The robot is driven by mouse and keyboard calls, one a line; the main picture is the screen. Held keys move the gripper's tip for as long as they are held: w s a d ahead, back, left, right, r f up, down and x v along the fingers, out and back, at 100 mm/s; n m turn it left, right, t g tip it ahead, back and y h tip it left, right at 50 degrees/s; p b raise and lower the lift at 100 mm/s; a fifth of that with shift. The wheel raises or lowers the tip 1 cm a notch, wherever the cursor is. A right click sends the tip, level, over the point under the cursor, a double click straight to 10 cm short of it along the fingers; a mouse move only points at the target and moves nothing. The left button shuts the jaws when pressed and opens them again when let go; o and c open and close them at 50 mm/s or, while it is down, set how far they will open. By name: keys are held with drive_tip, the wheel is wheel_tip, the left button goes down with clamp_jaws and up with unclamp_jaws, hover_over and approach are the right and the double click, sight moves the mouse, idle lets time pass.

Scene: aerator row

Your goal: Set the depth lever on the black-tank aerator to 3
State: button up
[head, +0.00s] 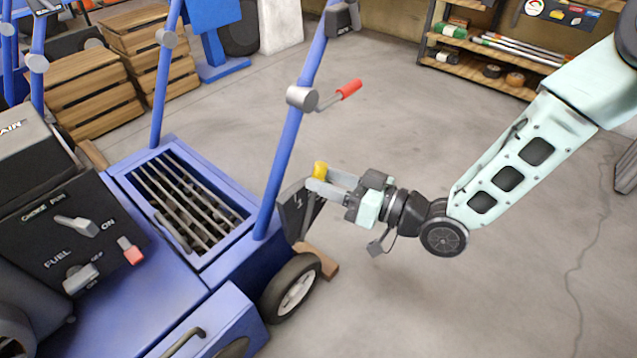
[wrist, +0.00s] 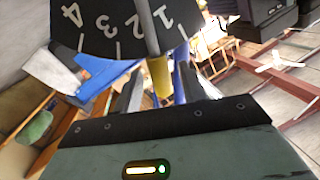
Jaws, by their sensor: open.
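The depth lever's yellow knob (head: 320,169) is at the right rear of the blue aerator (head: 180,265). In the wrist view, the lever's grey shaft (wrist: 146,28) crosses the black scale plate (wrist: 92,30), marked 4, 3, 2, 1. The shaft lies between the digits 2 and 1, over where the tick for 2 would be. The yellow knob (wrist: 160,76) shows between the fingers of my gripper (wrist: 157,88), which are open with a gap on each side. My gripper (head: 332,186) also shows at the knob in the head view.
A black engine box (head: 60,225) has fuel and on switches. A blue handle post (head: 288,140) with a red-gripped crank (head: 348,90) rises close to my gripper. A wheel (head: 292,288) is below. Open floor lies to the right; a shelf (head: 480,60) stands behind.

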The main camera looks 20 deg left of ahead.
drive_tip(key=shift+w+a, duration=0.2)
drive_tip(key=shift+a, duration=0.85)
clamp_jaws()
drive_tip(key=w+m, duration=0.1)
drive_tip(key=w+d+f+m, duration=0.1)
drive_tip(key=w+f+m+p, duration=0.1)
drive_tip(key=w+m, duration=0.1)
drive_tip(key=shift+d+f+y, duration=0.25)
drive_tip(key=shift+d+y, duration=0.1)
drive_tip(key=shift+y, duration=0.05)
unclamp_jaws()
